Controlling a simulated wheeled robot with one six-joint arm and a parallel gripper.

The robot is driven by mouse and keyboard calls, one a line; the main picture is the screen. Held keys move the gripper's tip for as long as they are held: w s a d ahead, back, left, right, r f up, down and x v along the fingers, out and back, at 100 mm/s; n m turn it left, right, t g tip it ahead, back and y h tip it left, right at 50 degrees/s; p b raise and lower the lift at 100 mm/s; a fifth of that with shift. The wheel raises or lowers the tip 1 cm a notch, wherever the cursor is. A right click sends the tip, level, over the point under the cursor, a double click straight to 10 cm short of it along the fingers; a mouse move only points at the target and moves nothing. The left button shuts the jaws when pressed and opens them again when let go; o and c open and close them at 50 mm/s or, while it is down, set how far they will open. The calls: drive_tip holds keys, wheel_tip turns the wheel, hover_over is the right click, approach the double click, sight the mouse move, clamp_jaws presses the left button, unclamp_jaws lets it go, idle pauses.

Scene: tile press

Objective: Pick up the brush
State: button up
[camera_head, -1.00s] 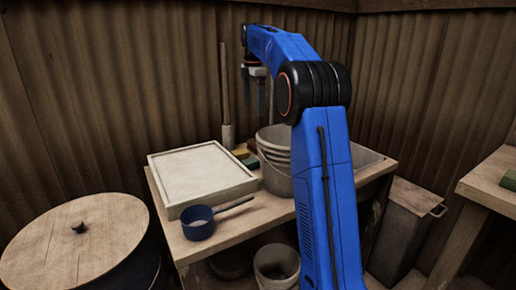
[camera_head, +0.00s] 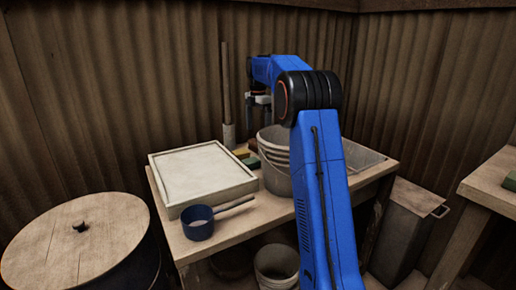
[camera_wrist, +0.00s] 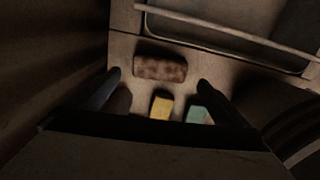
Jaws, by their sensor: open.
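A mottled brown block (camera_wrist: 160,68), which looks like the brush, lies on the bench in the wrist view. Its bristles cannot be made out. In the head view a small brown patch of it (camera_head: 252,144) shows behind the buckets. My gripper (camera_wrist: 159,79) is open and empty, pointing down above the bench. Its two dark fingers stand apart, with the brown block between and slightly beyond their tips in the picture. In the head view my gripper (camera_head: 258,122) hangs above the back of the bench, clear of the block.
A yellow block (camera_wrist: 161,106) and a green block (camera_wrist: 195,113) lie close to the brown one. A blue scoop (camera_head: 198,224) lies at the front.

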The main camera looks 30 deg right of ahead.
sight(258, 142)
drive_tip(key=shift+f, duration=3.7)
drive_tip(key=c, duration=1)
